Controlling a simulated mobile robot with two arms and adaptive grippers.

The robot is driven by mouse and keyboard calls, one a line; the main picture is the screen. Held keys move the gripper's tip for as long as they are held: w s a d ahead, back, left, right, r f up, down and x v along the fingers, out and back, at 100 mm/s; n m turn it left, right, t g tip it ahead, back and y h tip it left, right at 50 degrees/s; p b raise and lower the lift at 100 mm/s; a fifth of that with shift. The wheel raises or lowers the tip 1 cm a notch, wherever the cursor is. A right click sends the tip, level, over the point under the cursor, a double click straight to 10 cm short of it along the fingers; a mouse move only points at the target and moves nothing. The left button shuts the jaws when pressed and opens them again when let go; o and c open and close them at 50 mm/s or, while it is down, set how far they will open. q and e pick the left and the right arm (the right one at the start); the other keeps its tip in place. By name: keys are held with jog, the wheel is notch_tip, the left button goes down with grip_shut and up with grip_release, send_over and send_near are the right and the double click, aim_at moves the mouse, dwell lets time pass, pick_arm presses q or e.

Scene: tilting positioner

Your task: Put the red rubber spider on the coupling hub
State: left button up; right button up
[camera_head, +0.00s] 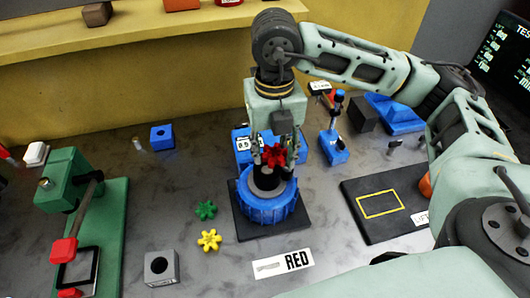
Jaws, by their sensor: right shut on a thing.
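The red rubber spider (279,156) is a small star-shaped piece. My right gripper (274,153) is shut on it, pointing down over the blue round positioner (262,212). The coupling hub (267,179) shows as a grey and dark round part in the middle of the positioner, below the spider. The fingers and dark parts around them partly hide the hub, and I cannot tell whether the spider touches it. My left gripper is not in view.
A green spider (205,210) and a yellow spider (209,240) lie left of the positioner. A green press-like fixture (75,200) stands at left, a dark mat (400,226) at right. Blue devices stand behind.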

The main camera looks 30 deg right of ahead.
aim_at(265, 170)
jog(key=shift+w+a+f+p, duration=0.25)
jog(key=shift+w+f+p, duration=0.1)
jog(key=shift+w+f, duration=0.6)
notch_tip(265, 170, down, 3)
jog(key=shift+p, duration=0.75)
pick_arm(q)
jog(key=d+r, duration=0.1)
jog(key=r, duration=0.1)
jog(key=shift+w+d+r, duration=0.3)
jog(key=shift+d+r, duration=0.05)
pick_arm(e)
jog(key=shift+f, duration=0.25)
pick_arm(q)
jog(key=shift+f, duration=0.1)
pick_arm(e)
jog(key=shift+f+b, duration=0.2)
jog(key=shift+b, duration=0.1)
jog(key=o, duration=1.2)
jog(key=shift+c, duration=0.2)
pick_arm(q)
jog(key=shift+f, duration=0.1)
pick_arm(e)
jog(key=shift+r, duration=0.15)
